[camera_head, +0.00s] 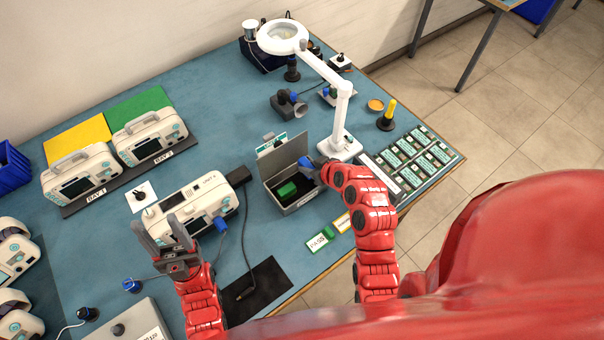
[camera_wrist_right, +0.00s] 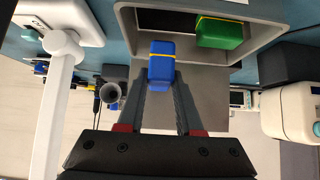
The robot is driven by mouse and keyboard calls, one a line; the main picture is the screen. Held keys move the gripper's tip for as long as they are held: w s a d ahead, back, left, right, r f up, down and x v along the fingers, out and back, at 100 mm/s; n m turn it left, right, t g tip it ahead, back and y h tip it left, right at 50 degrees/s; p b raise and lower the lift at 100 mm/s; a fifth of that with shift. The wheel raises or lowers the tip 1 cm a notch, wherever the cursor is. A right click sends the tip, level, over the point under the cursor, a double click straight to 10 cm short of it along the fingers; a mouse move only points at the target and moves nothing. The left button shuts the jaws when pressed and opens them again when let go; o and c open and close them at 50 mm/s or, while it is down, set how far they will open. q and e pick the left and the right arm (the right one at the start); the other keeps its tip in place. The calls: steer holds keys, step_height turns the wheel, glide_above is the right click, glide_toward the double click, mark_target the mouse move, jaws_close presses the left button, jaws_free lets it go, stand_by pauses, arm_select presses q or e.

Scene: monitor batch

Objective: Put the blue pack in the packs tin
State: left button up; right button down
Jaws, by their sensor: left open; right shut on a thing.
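The packs tin (camera_head: 294,208) is a grey open box with its lid raised at the back. A green pack (camera_head: 287,190) lies inside it, and it also shows in the right wrist view (camera_wrist_right: 219,33). My right gripper (camera_wrist_right: 160,88) is shut on the blue pack (camera_wrist_right: 161,66), which has a yellow band. In the head view the blue pack (camera_head: 305,162) is at the tin's right side, near the rim. The wrist view shows it overlapping the tin's edge; its exact height is unclear. My left gripper (camera_head: 166,238) is open and empty, beside the middle monitor.
A white magnifier lamp (camera_head: 342,146) stands just behind my right gripper. A monitor (camera_head: 190,205) stands left of the tin. A PASS card (camera_head: 318,242) lies in front.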

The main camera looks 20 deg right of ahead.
step_height(320, 180, down, 2)
steer(key=shift+s+f+p, duration=0.1)
steer(key=shift+p, duration=0.25)
steer(key=shift+f, duration=0.6)
step_height(320, 180, down, 3)
steer(key=shift+r+p, duration=0.2)
steer(key=shift+p, duration=0.5)
steer(key=shift+f, duration=0.2)
steer(key=shift+f, duration=0.2)
steer(key=c, duration=0.6)
jaws_free()
steer(key=shift+o, duration=0.2)
